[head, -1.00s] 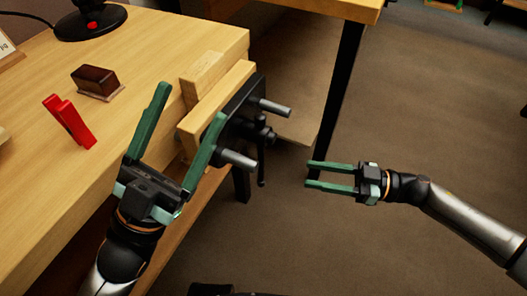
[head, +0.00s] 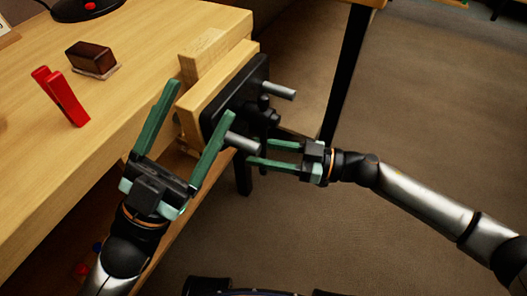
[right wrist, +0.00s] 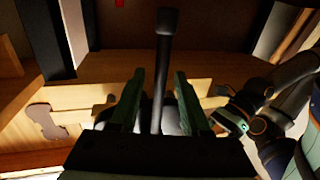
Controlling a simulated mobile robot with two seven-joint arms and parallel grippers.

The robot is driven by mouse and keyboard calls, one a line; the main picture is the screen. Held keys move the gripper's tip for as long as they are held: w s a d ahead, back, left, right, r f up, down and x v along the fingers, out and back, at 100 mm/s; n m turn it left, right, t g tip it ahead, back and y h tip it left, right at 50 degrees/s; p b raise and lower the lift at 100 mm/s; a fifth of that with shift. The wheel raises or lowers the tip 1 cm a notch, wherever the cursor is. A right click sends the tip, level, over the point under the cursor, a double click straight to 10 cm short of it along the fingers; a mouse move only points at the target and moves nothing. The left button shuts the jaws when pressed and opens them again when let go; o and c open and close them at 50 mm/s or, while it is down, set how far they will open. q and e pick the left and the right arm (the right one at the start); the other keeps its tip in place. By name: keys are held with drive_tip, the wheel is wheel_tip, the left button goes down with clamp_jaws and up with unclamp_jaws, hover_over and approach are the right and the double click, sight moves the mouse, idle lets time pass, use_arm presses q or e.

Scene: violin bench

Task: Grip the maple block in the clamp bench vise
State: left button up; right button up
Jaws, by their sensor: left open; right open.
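The vise (head: 237,98) is fixed at the bench's edge, with a black front plate, a pale wooden jaw face, two grey rods and a dark handle. A pale wood block (head: 203,53), which looks like the maple block, stands behind that jaw face; I cannot tell whether both sides touch it. My left gripper (head: 199,100) is open, its fingers spread at the vise's near end. My right gripper (head: 258,152) is open beside the vise's lower front. In the right wrist view the handle bar (right wrist: 163,65) runs up between the open fingers (right wrist: 158,88); contact is unclear.
A red clamp-like object (head: 62,97) and a dark brown block (head: 92,57) on a small base are on the bench (head: 140,45). A black round stand (head: 85,8) is at the back. A dark table leg (head: 345,75) rises behind the vise. Open floor lies right.

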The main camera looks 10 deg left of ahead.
drive_tip(key=shift+c, duration=0.4)
clamp_jaws()
idle(0.9)
